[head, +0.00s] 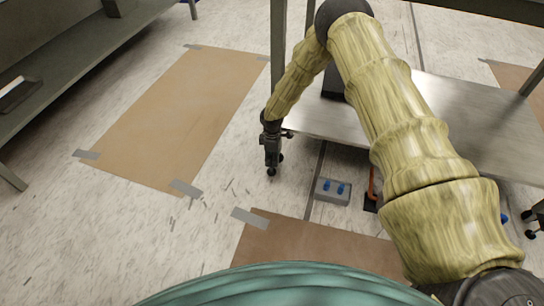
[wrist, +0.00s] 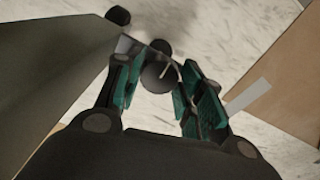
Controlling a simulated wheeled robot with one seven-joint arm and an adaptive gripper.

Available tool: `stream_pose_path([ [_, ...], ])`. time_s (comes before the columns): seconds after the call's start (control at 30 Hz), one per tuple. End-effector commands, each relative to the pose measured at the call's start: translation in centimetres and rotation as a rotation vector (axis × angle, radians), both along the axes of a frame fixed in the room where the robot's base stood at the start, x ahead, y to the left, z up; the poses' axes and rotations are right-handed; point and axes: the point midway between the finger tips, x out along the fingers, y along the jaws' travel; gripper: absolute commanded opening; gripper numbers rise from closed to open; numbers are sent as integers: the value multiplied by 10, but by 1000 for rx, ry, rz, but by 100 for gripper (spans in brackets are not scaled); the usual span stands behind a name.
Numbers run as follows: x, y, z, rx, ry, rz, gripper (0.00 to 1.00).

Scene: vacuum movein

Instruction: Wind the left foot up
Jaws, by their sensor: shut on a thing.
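My gripper (head: 271,160) points down to the floor at the lower end of the bench's left leg (head: 278,60). In the wrist view, the gripper's teal-lined fingers (wrist: 158,92) stand on both sides of a dark round part, the left foot (wrist: 157,77), and are shut on it. A thin pale rod or edge shows on top of it. A second dark round piece (wrist: 118,15) sits just beyond. In the head view the foot is mostly hidden by the gripper, and its height off the floor cannot be told.
The bench's metal lower shelf (head: 480,120) lies right of my gripper, under my arm. A grey box with two blue knobs (head: 332,191) stands on the floor nearby. Brown taped sheets (head: 180,110) lie left and in front (head: 300,245). A dark shelf unit (head: 70,50) stands at the left.

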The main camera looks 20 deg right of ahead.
Motion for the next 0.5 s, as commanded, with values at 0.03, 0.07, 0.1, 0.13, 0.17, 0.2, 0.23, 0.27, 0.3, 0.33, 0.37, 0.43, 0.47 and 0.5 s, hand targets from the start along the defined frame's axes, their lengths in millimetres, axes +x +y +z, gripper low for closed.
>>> stream_pose_path([
  [0.03,0,0,0,0,0,1,14],
  [0.07,0,0,0,0,0,1,40],
  [0.1,0,0,0,0,0,0,47],
  [0.13,0,0,0,0,0,0,48],
  [0.17,0,0,0,0,0,0,48],
  [0.2,0,0,0,0,0,0,48],
  [0.23,0,0,0,0,0,0,48],
  [0.27,0,0,0,0,0,0,48],
  [0.3,0,0,0,0,0,0,48],
  [0.33,0,0,0,0,0,-1,48],
  [0.37,0,0,0,0,0,-1,48],
  [0.43,0,0,1,0,0,-1,48],
  [0.47,0,0,2,0,0,-1,48],
  [0.5,0,0,3,0,0,-1,48],
])
